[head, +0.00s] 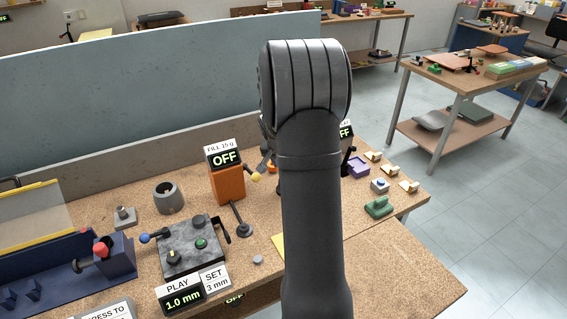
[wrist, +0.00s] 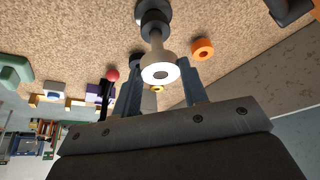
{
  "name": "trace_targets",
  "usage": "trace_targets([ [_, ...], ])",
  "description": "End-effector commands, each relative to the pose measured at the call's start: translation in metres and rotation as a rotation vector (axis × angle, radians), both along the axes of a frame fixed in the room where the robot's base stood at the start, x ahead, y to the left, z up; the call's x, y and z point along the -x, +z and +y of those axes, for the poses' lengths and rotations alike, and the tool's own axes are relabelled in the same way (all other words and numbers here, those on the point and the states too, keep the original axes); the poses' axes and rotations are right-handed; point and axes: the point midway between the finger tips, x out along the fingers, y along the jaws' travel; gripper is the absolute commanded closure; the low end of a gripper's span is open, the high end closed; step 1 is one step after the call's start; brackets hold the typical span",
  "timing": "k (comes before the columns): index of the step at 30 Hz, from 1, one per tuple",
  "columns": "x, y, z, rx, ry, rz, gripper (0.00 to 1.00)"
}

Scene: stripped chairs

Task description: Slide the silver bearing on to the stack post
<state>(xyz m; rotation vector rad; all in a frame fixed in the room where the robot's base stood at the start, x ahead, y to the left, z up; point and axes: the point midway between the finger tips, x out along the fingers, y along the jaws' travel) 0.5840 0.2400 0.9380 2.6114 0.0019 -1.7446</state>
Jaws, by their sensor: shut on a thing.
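My gripper (wrist: 160,77) shows in the wrist view with its two fingers on either side of a pale, round piece, which I take for the silver bearing (wrist: 160,72). Its bright ring face, dark in the middle, faces the camera. A pale, narrow shaft with dark round parts, apparently the stack post (wrist: 152,22), lines up behind it. I cannot tell whether the bearing is around the post or only in front of it. In the head view my arm hides the gripper, bearing and post.
An orange ring (wrist: 203,49) lies beside the post. A red-knobbed lever (wrist: 112,75), a purple holder (head: 358,167) and a green piece (head: 378,207) are nearby. An orange display box (head: 227,184) and a grey control box (head: 193,246) stand left of my arm.

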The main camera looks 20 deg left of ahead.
Motion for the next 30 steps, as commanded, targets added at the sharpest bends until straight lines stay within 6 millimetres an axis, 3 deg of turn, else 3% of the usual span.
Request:
trace_targets([
  [15,0.000,0.000,0.000,0.000,0.000,0.000,1.00],
  [30,0.000,-0.019,0.000,0.001,0.000,0.001,1.00],
])
